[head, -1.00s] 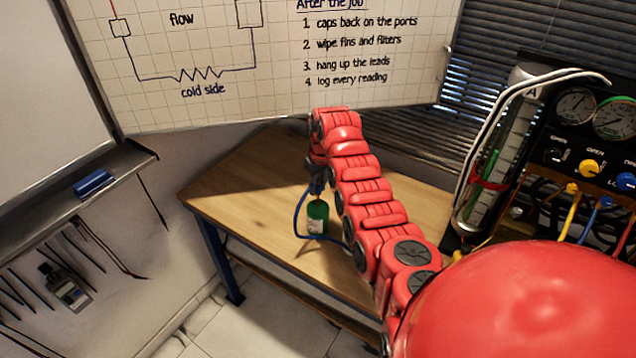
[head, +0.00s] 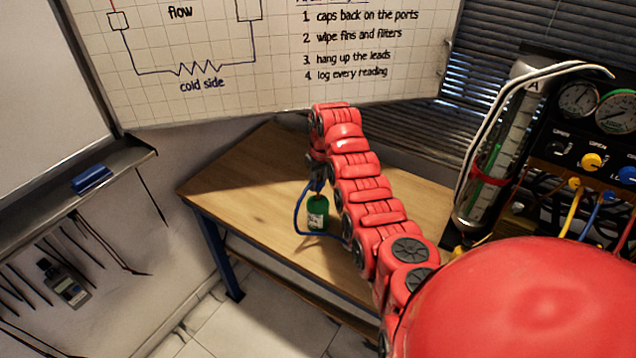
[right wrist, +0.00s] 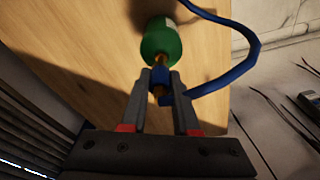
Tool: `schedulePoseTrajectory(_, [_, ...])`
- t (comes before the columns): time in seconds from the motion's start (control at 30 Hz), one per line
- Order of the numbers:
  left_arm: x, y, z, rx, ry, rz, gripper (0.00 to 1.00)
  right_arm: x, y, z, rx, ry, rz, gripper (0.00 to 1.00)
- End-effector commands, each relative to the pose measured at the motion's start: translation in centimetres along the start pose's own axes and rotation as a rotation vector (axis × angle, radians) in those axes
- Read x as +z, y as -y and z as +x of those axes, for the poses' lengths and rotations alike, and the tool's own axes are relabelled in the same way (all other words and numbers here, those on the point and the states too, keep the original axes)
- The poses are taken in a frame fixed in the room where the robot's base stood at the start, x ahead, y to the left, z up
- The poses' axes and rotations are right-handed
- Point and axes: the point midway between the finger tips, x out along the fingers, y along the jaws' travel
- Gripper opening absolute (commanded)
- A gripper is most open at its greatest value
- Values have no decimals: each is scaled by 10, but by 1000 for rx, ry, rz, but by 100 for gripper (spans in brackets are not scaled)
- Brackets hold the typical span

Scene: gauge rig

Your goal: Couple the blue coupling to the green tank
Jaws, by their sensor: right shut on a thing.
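The green tank (head: 317,213) stands upright on the wooden table under my right gripper (head: 317,182). In the right wrist view the tank (right wrist: 160,42) is just beyond my fingertips, with a brass neck (right wrist: 160,62) facing them. My right gripper (right wrist: 160,84) is shut on the blue coupling (right wrist: 161,76), in line with that neck. The coupling is at the neck's end; whether it is seated on it I cannot tell. A blue hose (right wrist: 247,62) loops from the coupling. My left gripper is in neither view.
The wooden table (head: 250,180) is clear left of the tank. A gauge panel (head: 575,135) with coloured hoses and a clear cylinder (head: 497,150) stand at the right. A whiteboard (head: 280,70) is behind the table. A small meter (head: 66,285) hangs on the left wall.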

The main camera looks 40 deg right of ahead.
Motion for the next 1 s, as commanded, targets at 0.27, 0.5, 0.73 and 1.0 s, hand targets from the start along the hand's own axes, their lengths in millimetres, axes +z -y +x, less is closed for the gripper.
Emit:
schedulePoseTrajectory(0.27, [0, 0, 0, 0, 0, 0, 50, 0, 0, 0, 0, 0, 0, 0])
schedulePoseTrajectory(0.5, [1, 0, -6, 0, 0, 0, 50, 0, 1, 1, 0, -1, -1, 0])
schedulePoseTrajectory(0.73, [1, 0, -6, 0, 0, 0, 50, 0, 1, -1, 0, 0, -1, 0])
schedulePoseTrajectory(1.0, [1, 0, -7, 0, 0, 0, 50, 0, 1, 2, 0, 0, -1, 0])
